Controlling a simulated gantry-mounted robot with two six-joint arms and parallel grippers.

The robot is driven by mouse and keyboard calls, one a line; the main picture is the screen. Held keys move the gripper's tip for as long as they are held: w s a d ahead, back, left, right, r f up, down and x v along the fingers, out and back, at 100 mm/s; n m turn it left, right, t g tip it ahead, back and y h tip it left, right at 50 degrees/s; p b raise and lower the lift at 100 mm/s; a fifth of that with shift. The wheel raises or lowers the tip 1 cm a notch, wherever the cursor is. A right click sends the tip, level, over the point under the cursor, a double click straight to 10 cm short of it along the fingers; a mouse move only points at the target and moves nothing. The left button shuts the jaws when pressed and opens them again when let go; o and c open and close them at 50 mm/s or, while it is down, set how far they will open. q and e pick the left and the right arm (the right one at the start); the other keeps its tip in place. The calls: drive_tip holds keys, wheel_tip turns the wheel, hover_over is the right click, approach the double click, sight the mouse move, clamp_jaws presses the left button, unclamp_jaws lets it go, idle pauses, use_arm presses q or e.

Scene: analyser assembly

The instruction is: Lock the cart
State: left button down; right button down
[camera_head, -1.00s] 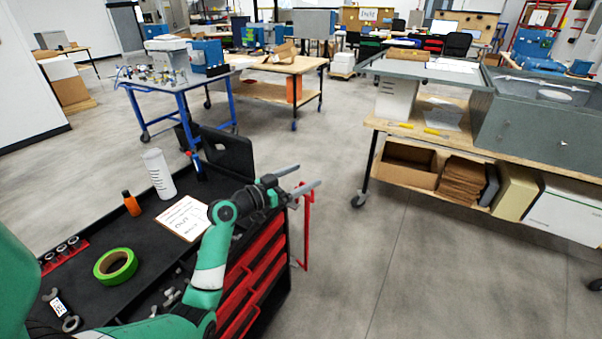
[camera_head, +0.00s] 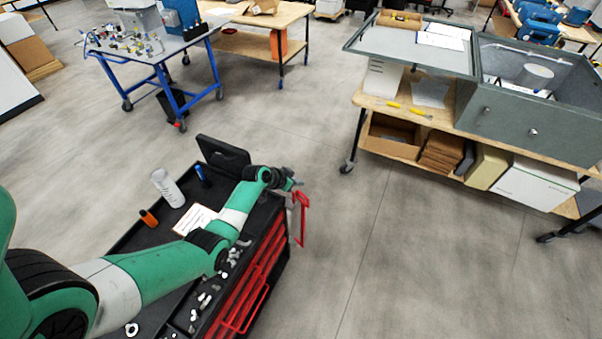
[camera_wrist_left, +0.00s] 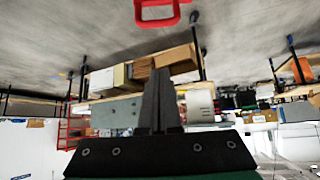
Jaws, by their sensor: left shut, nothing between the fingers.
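The cart (camera_head: 262,268) is black with red drawers and stands at lower left in the head view. A red handle (camera_head: 303,218) sticks out at its right end; a red loop, likely this handle, shows at the top of the left wrist view (camera_wrist_left: 157,14). My left gripper (camera_head: 297,184) is at the cart's far right corner, close to the top of the handle. In the left wrist view its dark fingers (camera_wrist_left: 160,95) are together and empty, apart from the red loop. No lock shows clearly. My right gripper is not in view.
The cart top carries a white cylinder (camera_head: 167,188), an orange bottle (camera_head: 148,218), a paper sheet (camera_head: 193,219) and small metal parts. A wooden bench (camera_head: 445,122) with a grey open case (camera_head: 530,120) stands at right. A blue table (camera_head: 150,56) stands behind. The floor between is clear.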

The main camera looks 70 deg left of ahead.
use_arm(q)
drive_tip(key=w+f+b, duration=0.1)
drive_tip(key=f+b, duration=0.1)
drive_tip(key=w+f+b, duration=0.1)
drive_tip(key=f+b, duration=0.1)
drive_tip(key=f, duration=0.1)
drive_tip(key=w+f+b, duration=0.1)
drive_tip(key=f+b, duration=0.1)
drive_tip(key=f, duration=0.1)
drive_tip(key=shift+a+b, duration=0.4)
drive_tip(key=shift+s+f, duration=0.2)
